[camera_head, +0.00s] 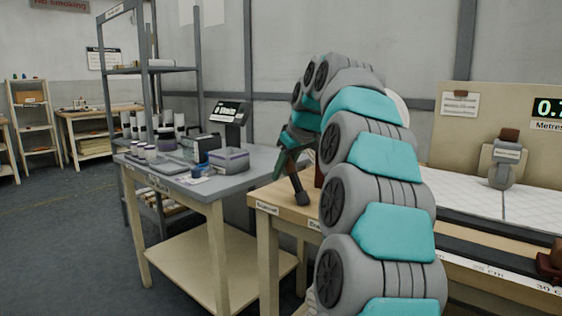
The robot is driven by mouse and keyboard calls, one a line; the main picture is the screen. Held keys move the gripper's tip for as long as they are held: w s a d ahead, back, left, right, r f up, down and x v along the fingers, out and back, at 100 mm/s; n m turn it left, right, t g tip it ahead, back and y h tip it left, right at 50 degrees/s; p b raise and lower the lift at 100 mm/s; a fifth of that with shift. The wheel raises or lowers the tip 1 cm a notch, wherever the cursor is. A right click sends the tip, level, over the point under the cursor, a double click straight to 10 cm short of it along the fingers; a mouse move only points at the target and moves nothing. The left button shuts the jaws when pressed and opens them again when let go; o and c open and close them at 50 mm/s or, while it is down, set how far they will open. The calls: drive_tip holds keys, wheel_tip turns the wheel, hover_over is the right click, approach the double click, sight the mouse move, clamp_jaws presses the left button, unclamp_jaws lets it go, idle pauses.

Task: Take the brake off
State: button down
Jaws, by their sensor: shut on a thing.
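A dark lever (300,191) with a rounded foot stands tilted on the wooden bench top, near a front-edge label starting "Bra", partly hidden by my arm. I take it for the brake lever. My gripper (290,168) is at its upper end and is shut on it. The fingertips are small and dark here, so the exact grip is hard to make out. My grey and teal arm arches over from the right and hides much of the bench behind it. A white rounded shape (398,106), possibly the wadding roll, shows just behind the arm.
A white quilted sheet (465,204) lies on the bench at right, under a grey device (503,163) and a "Metres" display (548,110). A grey table (210,183) at left holds boxes, jars and a screen. Open floor (60,235) lies at far left.

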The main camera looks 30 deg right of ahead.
sight(291, 167)
drive_tip(key=shift+f, duration=0.1)
idle(0.5)
drive_tip(key=c, duration=0.6)
unclamp_jaws()
drive_tip(key=shift+w, duration=0.1)
drive_tip(key=shift+v, duration=3.8)
drive_tip(key=shift+w+a, duration=0.1)
drive_tip(key=shift+a, duration=0.05)
